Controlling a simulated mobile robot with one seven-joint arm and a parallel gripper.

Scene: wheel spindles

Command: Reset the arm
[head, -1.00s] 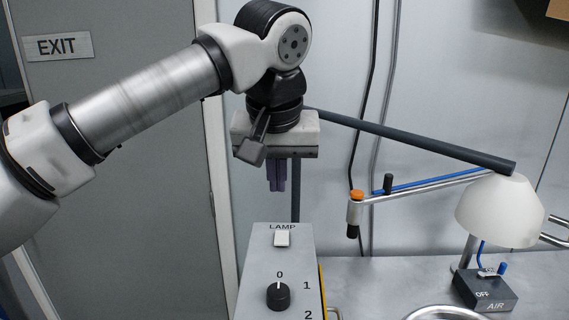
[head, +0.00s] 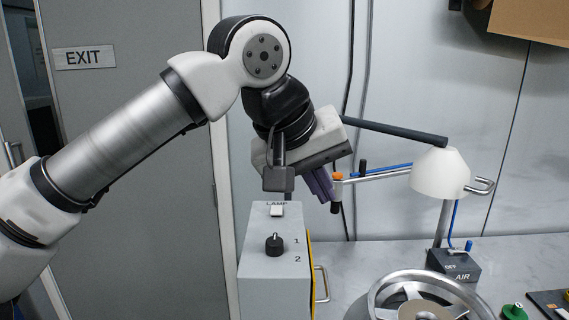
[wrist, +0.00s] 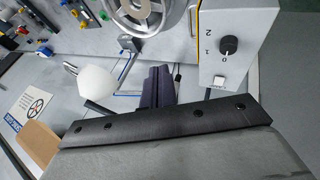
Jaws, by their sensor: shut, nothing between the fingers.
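My gripper (head: 322,187) has purple fingers and is shut with nothing between them. In the head view it hangs tilted, pointing down to the right, above and behind the grey lamp control box (head: 272,262). The fingertips appear close to the orange-topped joint of the lamp arm in the picture; I cannot tell the depth gap. In the wrist view the shut purple fingers (wrist: 158,88) show at the centre, with the control box (wrist: 236,45) to their right.
A white lamp shade (head: 440,174) on a jointed arm stands right of my gripper. Below it are an AIR box (head: 455,264) and a spoked metal wheel (head: 420,279) on the grey bench. A cardboard box (head: 530,22) is at upper right. A door with an EXIT sign (head: 85,58) is at left.

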